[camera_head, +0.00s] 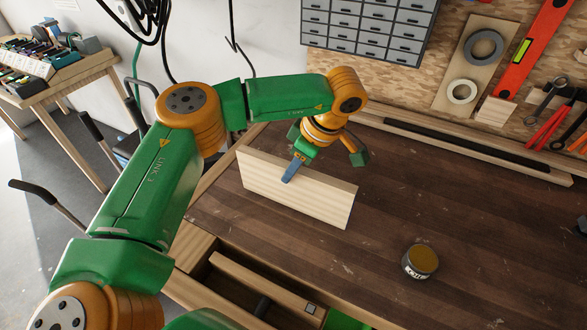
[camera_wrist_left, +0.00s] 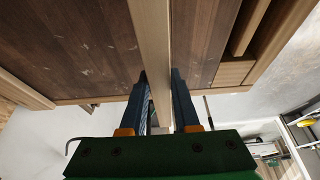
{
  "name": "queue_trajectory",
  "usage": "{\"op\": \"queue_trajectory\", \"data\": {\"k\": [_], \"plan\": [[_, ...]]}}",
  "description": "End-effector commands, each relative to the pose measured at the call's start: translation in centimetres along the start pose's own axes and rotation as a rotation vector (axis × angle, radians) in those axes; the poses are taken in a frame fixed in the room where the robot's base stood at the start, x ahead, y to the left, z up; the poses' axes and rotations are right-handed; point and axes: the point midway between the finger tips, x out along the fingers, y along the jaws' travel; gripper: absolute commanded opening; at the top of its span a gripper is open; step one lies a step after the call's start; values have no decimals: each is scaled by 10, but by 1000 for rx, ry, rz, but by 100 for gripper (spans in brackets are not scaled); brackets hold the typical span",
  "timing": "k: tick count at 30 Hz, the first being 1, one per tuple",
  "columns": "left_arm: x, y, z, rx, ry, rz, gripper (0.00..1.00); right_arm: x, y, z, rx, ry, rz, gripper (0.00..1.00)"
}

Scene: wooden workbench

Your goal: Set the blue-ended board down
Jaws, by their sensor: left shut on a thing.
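A pale wooden board (camera_head: 300,194) stands on its long edge over the left part of the dark workbench (camera_head: 430,190). I see no blue end on it in either view. My left gripper (camera_head: 291,172) is shut on the board near the middle of its top edge, with a blue finger against the near face. In the left wrist view the board (camera_wrist_left: 152,40) runs between the two blue fingers of the left gripper (camera_wrist_left: 159,85). I cannot tell whether its lower edge touches the bench. My right gripper is not in view.
A small dark tin (camera_head: 420,262) stands right of the board on the bench. An open drawer (camera_head: 250,285) is at the bench's front. A black bar (camera_head: 450,145) lies along the back. The bench right of the board is mostly clear.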

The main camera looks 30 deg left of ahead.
Motion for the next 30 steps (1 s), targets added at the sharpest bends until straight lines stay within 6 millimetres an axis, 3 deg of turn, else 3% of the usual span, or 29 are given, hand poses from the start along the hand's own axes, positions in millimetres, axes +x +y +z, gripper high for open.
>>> {"op": "queue_trajectory", "data": {"k": [3,13,14,16,25,28,30], "plan": [[13,-1,5,0,-1,0,0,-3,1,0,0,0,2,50],[18,-1,7,-2,-2,1,0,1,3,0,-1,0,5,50],[17,-1,7,-1,-2,1,38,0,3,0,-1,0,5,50],[16,-1,7,-1,-2,1,57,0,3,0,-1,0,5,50],[15,-1,6,-1,-2,1,60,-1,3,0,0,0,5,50],[5,0,7,-1,-3,3,60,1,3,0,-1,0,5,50],[-12,0,7,-2,-3,6,60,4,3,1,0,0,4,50]]}}
